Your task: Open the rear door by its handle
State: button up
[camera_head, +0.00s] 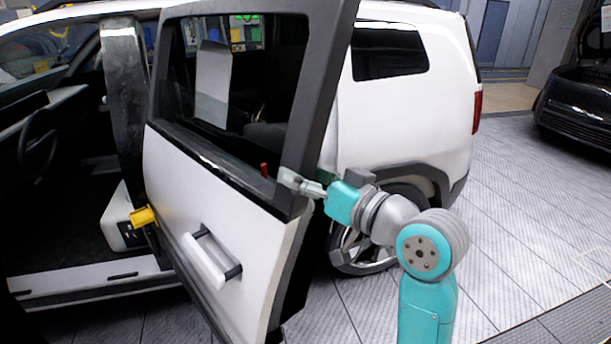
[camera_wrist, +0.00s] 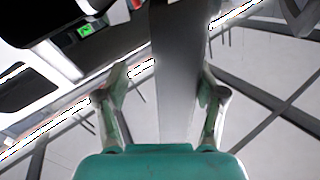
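The rear door (camera_head: 205,185) of the white car stands swung open, with a white lower panel and a dark window frame. Its handle (camera_head: 207,262), a white bar with dark ends, is low on the outer panel. My gripper (camera_head: 288,180) is at the door's free edge, well above and right of the handle, not on it. In the wrist view my gripper (camera_wrist: 165,80) has its fingers spread, with a grey upright strip, apparently the door edge (camera_wrist: 178,75), between them. A gap shows left of the strip; contact on the right is unclear.
The white car body (camera_head: 400,110) and its rear wheel (camera_head: 365,250) are behind my arm. A yellow piece (camera_head: 143,216) is by the pillar left of the door. A dark car (camera_head: 580,105) stands far right. The floor (camera_head: 530,190) at right is clear.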

jog(key=shift+d, duration=0.1)
jog(key=v, duration=1.2)
jog(key=s+d+f+m+t+h, duration=0.1)
jog(key=s+d+f+m+h, duration=0.2)
jog(key=f, duration=0.7)
jog(key=s+d+f+m+t+h, duration=0.2)
jog(key=s+d+f+m+h, duration=0.15)
jog(key=f, duration=0.65)
jog(key=s+d+f+m+t+h, duration=0.1)
jog(key=s+d+f+m+h, duration=0.15)
jog(key=f, duration=0.65)
jog(key=s+d+f+n+h, duration=0.1)
jog(key=s+f, duration=0.1)
jog(key=s, duration=0.7)
jog(key=s+d+f+n+h, duration=0.1)
jog(key=s+f+h, duration=0.1)
jog(key=s, duration=0.8)
jog(key=s+d+f+g+h, duration=0.1)
jog(key=s+d+f, duration=0.1)
jog(key=s, duration=0.8)
jog(key=shift+f+n, duration=0.35)
jog(key=shift+n, duration=0.05)
